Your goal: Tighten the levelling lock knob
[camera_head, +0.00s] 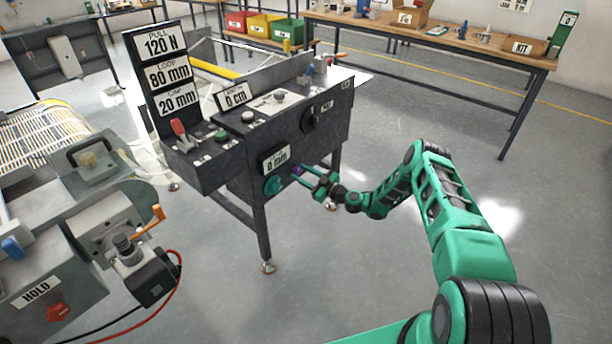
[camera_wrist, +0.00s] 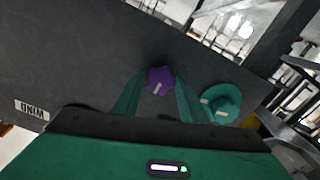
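A small purple knob (camera_head: 297,170) with a pale mark sits on the dark front panel of the machine, right of a larger teal dial (camera_head: 272,186). I cannot read a label naming either as the levelling lock knob. My gripper (camera_head: 304,177) is at the panel, its fingers pointing at the purple knob. In the wrist view, the purple knob (camera_wrist: 160,80) lies between the two fingertips, with slight gaps at its sides; whether they touch it is hard to tell. The teal dial (camera_wrist: 221,103) is just outside the right finger.
A 0 mm display (camera_head: 276,161) is above the knobs, and a black rotary dial (camera_head: 310,119) is higher on the panel. A grey unit with an orange handle (camera_head: 148,226) is front left. The floor at right is clear.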

